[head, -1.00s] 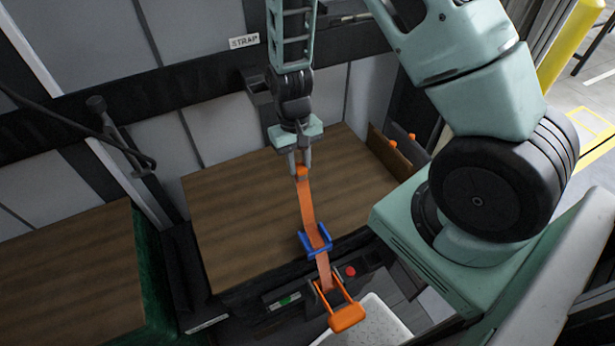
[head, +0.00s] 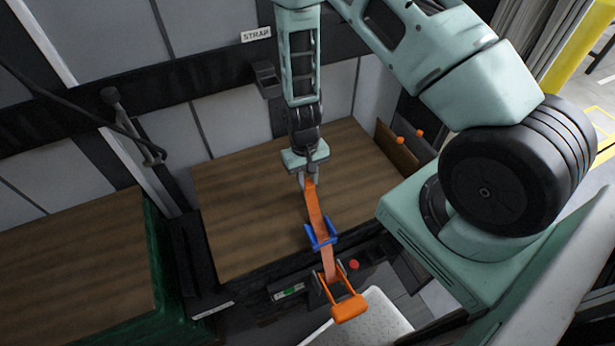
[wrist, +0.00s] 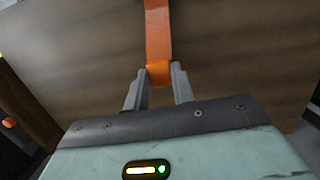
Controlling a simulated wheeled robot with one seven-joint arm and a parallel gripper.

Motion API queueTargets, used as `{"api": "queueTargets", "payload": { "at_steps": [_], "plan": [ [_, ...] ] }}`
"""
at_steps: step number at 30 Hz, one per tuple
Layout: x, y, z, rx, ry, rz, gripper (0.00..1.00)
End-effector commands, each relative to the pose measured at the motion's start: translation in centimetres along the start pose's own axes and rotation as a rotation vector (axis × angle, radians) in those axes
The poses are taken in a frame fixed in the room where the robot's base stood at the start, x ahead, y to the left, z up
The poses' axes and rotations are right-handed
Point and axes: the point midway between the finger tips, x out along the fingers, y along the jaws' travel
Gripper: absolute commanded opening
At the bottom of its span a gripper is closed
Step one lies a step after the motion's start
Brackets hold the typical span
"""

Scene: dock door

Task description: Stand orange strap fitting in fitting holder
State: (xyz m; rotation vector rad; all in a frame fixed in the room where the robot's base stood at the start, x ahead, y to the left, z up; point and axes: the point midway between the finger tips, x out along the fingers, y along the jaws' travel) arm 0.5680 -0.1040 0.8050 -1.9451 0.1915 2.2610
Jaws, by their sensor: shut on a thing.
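The orange strap fitting (wrist: 158,72) is at the end of an orange strap (head: 319,214), between the two fingers of my gripper (wrist: 158,84). In the head view my gripper (head: 309,183) is shut on this end, above the wooden board. The strap runs toward the front through a blue clip (head: 321,238) to an orange handle-like piece (head: 347,307). A small dark bracket (head: 267,78) on the wall below the STRAP label looks like the fitting holder. It appears empty, and my gripper is apart from it, nearer the front.
The brown wooden load face (head: 245,215) fills the middle. A second wooden face (head: 70,270) with a green edge is at left. A dark upright post (head: 130,125) stands between them. A brown panel with orange knobs (head: 399,147) is at right.

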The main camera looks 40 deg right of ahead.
Motion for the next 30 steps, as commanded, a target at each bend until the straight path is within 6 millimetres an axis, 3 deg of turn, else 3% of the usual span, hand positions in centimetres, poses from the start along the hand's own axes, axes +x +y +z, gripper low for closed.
{"api": "queueTargets", "payload": {
  "at_steps": [5, 6, 8, 20, 30],
  "plan": [
    [0.5, 0.0, -0.1, 0.000, 0.000, 0.000, 0.00],
    [0.3, 0.0, 0.0, 0.000, 0.000, 0.000, 0.36],
    [0.3, 0.0, 0.0, 0.000, 0.000, 0.000, 0.47],
    [-0.5, 0.0, -0.1, -0.001, 0.002, 0.000, 0.47],
    [-6.1, -0.1, -0.2, -0.001, 0.006, -0.001, 0.47]
  ]
}}
